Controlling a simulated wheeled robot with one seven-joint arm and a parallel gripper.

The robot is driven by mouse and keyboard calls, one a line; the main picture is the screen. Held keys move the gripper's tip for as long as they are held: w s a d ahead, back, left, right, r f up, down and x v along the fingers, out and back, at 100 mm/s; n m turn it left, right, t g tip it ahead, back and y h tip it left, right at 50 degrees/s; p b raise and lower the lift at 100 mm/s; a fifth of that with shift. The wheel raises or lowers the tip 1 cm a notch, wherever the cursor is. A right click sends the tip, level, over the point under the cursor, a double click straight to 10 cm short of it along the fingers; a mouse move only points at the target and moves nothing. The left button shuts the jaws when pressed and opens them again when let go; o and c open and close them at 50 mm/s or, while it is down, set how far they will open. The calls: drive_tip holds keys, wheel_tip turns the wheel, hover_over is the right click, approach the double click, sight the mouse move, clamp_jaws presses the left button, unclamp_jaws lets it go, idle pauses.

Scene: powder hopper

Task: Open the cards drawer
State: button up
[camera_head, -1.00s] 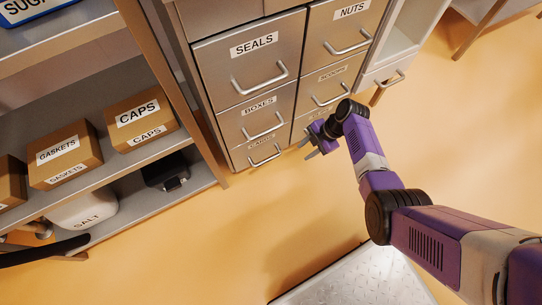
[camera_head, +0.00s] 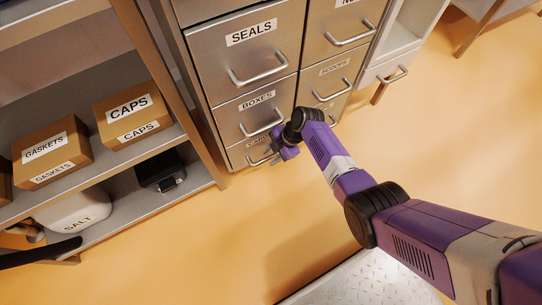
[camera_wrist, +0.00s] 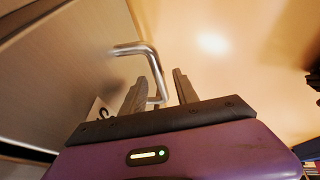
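The cards drawer (camera_head: 240,156) is the bottom drawer of the left column of the metal cabinet and looks shut. Its label is partly hidden by my gripper (camera_head: 272,157), which is at the right part of its handle. In the wrist view, the drawer front (camera_wrist: 60,75) is at the left, with a bit of the label showing. The bent metal handle (camera_wrist: 152,62) stands out from it, and its bar runs down between the two fingers of my gripper (camera_wrist: 161,76). The fingers are apart, with gaps beside the bar.
The boxes drawer (camera_head: 232,112) and seals drawer (camera_head: 216,68) are above, both shut. A shelf unit with a caps box (camera_head: 118,108) and a gaskets box (camera_head: 50,150) stands at the left. The floor (camera_head: 190,240) in front of the cabinet is clear.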

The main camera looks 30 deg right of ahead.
clamp_jaws()
idle(1.5)
